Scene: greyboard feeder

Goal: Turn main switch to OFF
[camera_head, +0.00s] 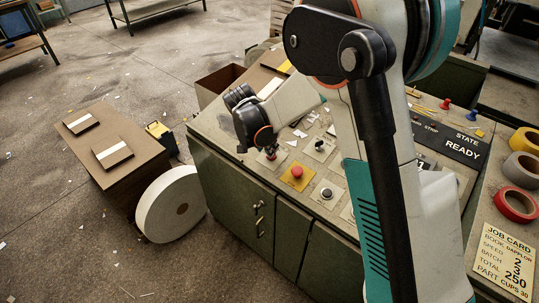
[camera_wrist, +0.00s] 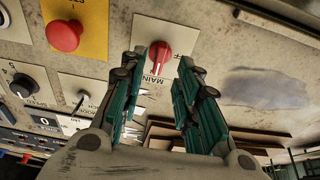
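The main switch (camera_wrist: 160,57) is a red rotary knob on a white plate marked MAIN in the wrist view. A pale mark runs along the knob. The plate's lower lettering is partly hidden, so I cannot tell which position the mark points to. My gripper (camera_wrist: 157,72) is open, with one teal finger on each side of the knob. I cannot tell whether either finger touches it. In the head view my gripper (camera_head: 268,150) is over the far left part of the control panel, and a bit of red shows at its tip.
A red mushroom button (camera_wrist: 63,36) on a yellow plate and a black speed knob (camera_wrist: 22,86) sit beside the switch. A small lever switch (camera_wrist: 82,100) is near the left finger.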

